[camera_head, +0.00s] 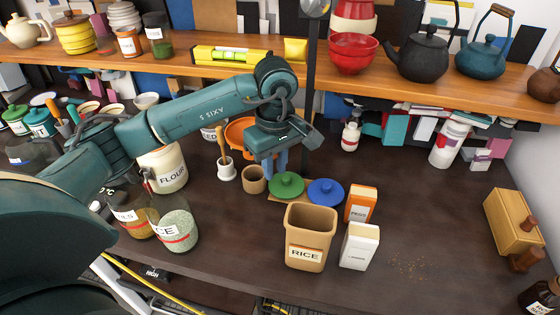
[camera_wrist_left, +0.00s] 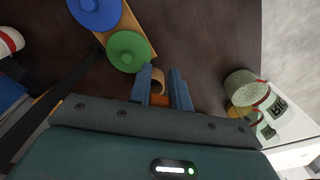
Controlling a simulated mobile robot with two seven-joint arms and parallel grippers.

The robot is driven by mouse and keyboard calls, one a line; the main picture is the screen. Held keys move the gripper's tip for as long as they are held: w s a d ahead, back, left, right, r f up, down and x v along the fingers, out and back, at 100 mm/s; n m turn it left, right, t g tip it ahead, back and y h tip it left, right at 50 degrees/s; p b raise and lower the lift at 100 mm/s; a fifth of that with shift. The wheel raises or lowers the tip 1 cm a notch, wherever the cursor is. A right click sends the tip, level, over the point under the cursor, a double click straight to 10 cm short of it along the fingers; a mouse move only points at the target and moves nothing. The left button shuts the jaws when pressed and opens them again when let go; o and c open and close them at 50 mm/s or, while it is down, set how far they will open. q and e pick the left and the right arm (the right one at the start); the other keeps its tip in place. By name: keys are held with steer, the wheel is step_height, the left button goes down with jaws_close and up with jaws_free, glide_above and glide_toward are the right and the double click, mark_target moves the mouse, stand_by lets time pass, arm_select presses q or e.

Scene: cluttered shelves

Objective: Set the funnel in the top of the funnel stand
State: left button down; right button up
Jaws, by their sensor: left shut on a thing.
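My left gripper (camera_head: 268,172) points down over the back middle of the counter. In the wrist view my left gripper (camera_wrist_left: 163,80) has its blue fingers a little apart, shut on an orange piece (camera_wrist_left: 160,101), which I take to be part of the funnel. In the head view a wide orange funnel-like shape (camera_head: 238,131) shows beside the gripper, partly hidden by my arm. A small tan open-topped cup (camera_head: 253,181) stands just left of the fingers; it also shows past the fingertips in the wrist view (camera_wrist_left: 157,77). I cannot clearly make out the funnel stand. My right gripper is not in view.
A green lid (camera_head: 287,185) and a blue lid (camera_head: 326,192) lie right of the gripper. A tan RICE canister (camera_head: 309,235) and two small boxes stand in front. A white mortar (camera_head: 226,172) and flour jar (camera_head: 168,157) are left. A shelf edge (camera_head: 420,87) runs above.

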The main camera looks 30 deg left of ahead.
arm_select(q)
steer(key=shift+f, duration=0.35)
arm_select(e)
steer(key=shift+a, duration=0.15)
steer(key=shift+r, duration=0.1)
arm_select(q)
step_height(320, 180, down, 4)
steer(key=b, duration=0.4)
steer(key=shift+f, duration=0.2)
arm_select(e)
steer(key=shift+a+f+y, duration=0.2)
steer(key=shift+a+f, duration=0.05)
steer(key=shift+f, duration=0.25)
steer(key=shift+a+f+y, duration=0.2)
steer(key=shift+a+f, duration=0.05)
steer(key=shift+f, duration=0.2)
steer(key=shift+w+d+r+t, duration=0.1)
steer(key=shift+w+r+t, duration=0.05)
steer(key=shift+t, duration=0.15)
